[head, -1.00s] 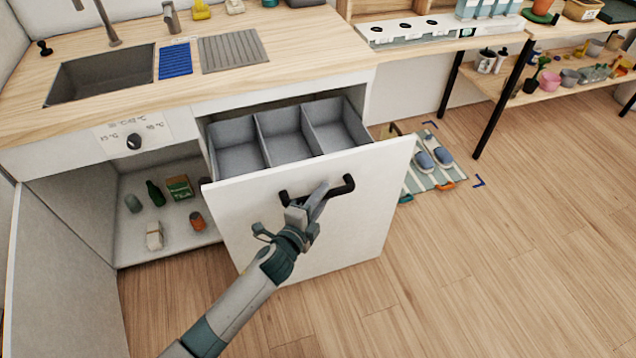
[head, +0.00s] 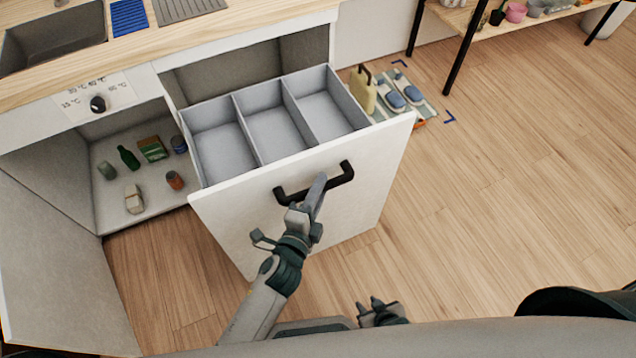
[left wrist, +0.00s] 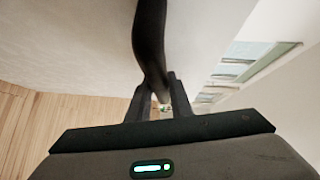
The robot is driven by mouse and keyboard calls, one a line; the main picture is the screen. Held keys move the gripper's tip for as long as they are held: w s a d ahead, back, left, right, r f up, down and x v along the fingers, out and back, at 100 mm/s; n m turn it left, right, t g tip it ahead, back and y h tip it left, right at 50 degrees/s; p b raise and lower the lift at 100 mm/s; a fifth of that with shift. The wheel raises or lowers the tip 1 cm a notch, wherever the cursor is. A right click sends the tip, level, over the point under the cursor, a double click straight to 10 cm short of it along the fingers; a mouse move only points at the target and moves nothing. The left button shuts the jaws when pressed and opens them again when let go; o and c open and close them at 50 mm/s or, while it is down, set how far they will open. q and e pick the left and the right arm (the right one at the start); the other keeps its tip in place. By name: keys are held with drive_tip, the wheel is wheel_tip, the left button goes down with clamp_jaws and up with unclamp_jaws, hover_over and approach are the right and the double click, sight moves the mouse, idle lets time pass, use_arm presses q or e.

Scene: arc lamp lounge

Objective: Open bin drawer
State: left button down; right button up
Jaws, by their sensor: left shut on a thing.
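The bin drawer (head: 300,230) has a white front and stands pulled well out of the counter. Three grey, empty-looking compartments (head: 222,155) show inside it. Its black bar handle (head: 345,174) is on the upper part of the front. My left gripper (head: 316,190) is shut on the handle near its middle. In the left wrist view the dark handle (left wrist: 150,45) runs down between the fingers (left wrist: 158,97). My right gripper (head: 376,308) is low in the head view, apart from the drawer. Its jaw opening is too small to make out.
Left of the drawer is an open cupboard (head: 150,205) holding a green bottle (head: 128,157), a box and several cans. The wooden floor (head: 510,200) at right is clear.

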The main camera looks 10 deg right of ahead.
use_arm(q)
drive_tip(key=c, duration=1.6)
unclamp_jaws()
